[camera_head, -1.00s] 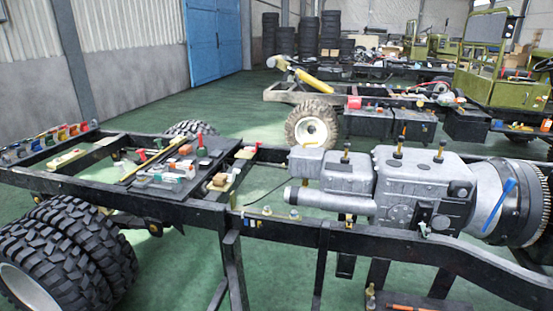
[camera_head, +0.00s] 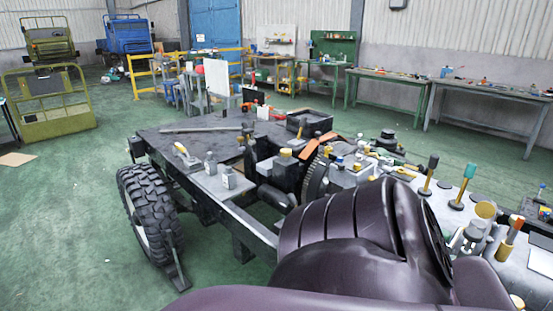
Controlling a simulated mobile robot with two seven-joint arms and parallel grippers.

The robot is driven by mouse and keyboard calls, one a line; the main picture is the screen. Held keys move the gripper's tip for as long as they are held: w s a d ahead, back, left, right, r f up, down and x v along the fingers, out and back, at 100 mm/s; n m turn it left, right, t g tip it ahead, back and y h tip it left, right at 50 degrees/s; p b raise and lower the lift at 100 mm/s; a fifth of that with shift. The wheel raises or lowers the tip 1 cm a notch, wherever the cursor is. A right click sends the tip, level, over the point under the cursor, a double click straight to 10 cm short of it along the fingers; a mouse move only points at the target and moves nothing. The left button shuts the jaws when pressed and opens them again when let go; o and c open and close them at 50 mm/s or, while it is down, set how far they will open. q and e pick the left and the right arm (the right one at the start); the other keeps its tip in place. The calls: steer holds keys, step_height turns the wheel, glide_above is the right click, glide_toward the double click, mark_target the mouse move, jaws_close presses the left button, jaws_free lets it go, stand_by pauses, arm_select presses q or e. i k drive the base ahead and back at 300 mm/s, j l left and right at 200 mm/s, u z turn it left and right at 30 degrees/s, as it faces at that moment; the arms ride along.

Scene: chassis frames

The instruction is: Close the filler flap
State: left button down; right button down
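I cannot make out a filler flap in the head view. A chassis frame (camera_head: 245,216) stands in front of me with a dark flat deck (camera_head: 190,146) and a large tyre (camera_head: 150,215) on its left side. A grey engine block (camera_head: 520,262) with tools standing on it is at the right. Neither of my grippers shows. The lower middle of the view is blocked close to the camera, so part of the chassis there is hidden.
Workbenches (camera_head: 392,77) line the back wall. A green vehicle frame (camera_head: 48,118) and a blue cab (camera_head: 128,36) are at the left. Green floor (camera_head: 70,210) is clear at left.

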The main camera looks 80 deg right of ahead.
mark_target(485, 210)
steer(key=z, duration=1.4)
